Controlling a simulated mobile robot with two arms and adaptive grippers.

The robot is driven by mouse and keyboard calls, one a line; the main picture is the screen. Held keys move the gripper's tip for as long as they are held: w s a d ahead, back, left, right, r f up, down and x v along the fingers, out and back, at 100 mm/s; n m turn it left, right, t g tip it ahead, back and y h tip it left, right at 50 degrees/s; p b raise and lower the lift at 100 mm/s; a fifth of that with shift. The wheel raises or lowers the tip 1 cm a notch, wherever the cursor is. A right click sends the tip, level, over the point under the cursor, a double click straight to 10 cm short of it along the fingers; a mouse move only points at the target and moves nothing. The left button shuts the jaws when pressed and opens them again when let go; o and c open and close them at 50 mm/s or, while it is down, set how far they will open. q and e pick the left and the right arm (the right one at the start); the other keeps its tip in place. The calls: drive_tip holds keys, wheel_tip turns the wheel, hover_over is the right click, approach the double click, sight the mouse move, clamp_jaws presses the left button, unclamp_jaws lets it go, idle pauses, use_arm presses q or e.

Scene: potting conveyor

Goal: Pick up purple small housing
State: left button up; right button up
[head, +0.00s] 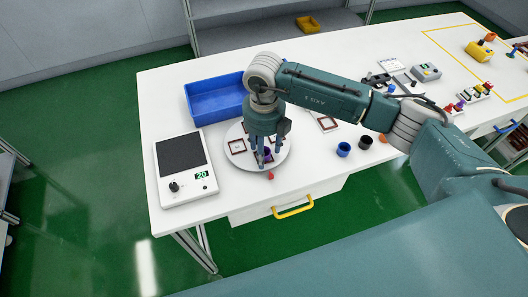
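A purple small housing (267,152) is on the round white plate (283,161), partly hidden by my fingers. My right gripper (266,161) comes down over the plate from above, its arm entering from the right. Its fingers are apart, on either side of the purple housing as seen here; contact with it cannot be made out. My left gripper is not in view.
A blue bin (212,105) stands behind the plate, a grey device with a dial and green display (180,168) to the left. A small red part (270,176) lies at the front. A blue cup (343,149) and dark cup (366,142) stand to the right.

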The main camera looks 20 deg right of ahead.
drive_tip(key=c, duration=0.9)
drive_tip(key=shift+r, duration=0.1)
